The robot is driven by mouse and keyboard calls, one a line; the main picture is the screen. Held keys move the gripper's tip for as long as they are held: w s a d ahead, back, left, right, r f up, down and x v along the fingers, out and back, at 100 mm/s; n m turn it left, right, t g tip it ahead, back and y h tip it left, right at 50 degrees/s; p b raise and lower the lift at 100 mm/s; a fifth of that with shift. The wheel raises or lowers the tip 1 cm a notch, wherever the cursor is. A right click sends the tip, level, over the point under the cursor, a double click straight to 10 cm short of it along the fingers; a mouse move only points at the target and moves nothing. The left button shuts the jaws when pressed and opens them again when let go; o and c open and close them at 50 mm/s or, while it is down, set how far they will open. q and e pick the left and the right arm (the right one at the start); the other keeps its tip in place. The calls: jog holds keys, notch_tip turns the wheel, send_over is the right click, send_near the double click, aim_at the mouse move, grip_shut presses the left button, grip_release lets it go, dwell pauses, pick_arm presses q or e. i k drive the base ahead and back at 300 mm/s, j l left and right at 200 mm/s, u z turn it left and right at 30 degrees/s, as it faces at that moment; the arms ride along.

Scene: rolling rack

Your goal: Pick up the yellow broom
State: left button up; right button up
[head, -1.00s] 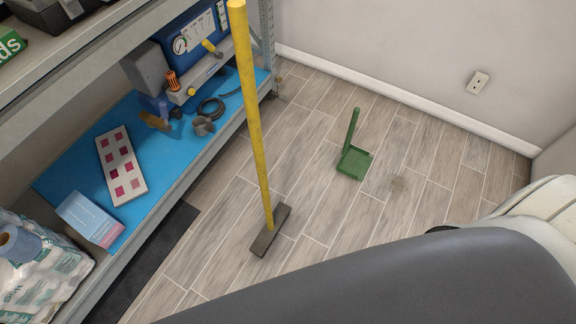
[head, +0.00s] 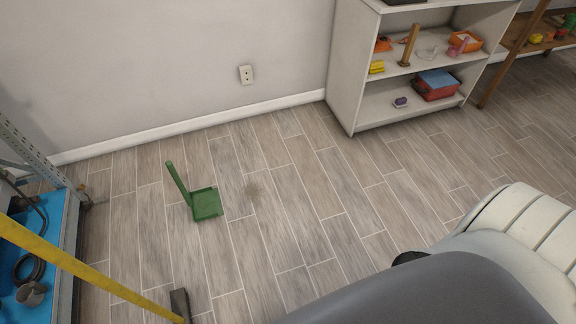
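The yellow broom (head: 88,273) is at the lower left of the head view. Its long yellow handle runs from the left edge down to a dark brush head (head: 180,304) on the floor. The top of the handle is out of the frame. The broom leans in the picture, and I cannot tell what, if anything, supports it. Neither of my grippers shows in this view.
A green dustpan (head: 206,203) with an upright handle stands on the wood-plank floor (head: 290,230). A metal rack with blue shelves (head: 66,225) is at the left. A white shelf unit (head: 345,80) stands against the back wall. Open floor lies between.

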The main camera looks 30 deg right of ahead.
aim_at(12, 232)
jog(key=u, duration=0.95)
